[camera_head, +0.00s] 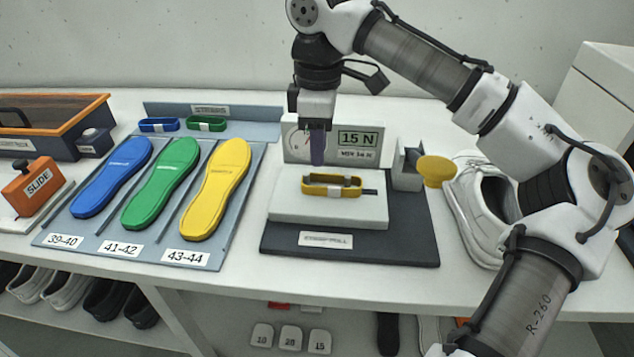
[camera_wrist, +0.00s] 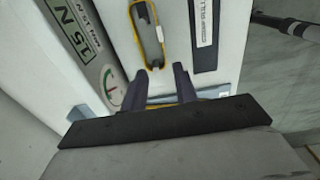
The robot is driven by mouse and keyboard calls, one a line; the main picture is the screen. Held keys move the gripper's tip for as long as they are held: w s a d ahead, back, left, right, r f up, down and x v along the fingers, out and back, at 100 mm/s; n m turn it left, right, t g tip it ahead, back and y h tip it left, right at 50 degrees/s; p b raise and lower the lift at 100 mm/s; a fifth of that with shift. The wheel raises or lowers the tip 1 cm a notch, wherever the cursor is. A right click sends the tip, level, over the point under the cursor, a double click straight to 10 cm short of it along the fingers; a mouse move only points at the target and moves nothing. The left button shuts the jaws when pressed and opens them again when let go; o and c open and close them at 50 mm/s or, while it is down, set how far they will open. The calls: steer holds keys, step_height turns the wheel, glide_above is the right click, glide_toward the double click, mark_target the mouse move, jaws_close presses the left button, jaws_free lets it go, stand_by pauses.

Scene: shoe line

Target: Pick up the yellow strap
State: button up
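The yellow strap (camera_head: 322,192) is a closed loop with a grey middle part. It lies on the pale block of the pull tester (camera_head: 285,208), near its middle. It also shows in the wrist view as the yellow strap (camera_wrist: 137,44) at the top, ahead of my fingers. My gripper (camera_head: 318,160) points down above the block, its tips over the strap's back left part and apart from it. In the wrist view my gripper (camera_wrist: 160,77) has its two dark fingers spread with nothing between them.
The gauge box (camera_head: 357,138) marked 15 N stands behind the strap. A grey holder (camera_head: 408,168) and a yellow round piece (camera_head: 436,170) stand right of it, then a white shoe (camera_head: 478,215). Blue and green straps (camera_head: 206,124) and coloured soles (camera_head: 215,190) lie left.

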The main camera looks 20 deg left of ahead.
mark_target(320, 187)
step_height(320, 187, down, 3)
steer(key=shift+r, duration=0.15)
steer(key=f, duration=0.4)
steer(key=shift+s+d+f, duration=0.15)
steer(key=shift+s+d, duration=0.15)
steer(key=shift+f, duration=0.45)
jaws_close()
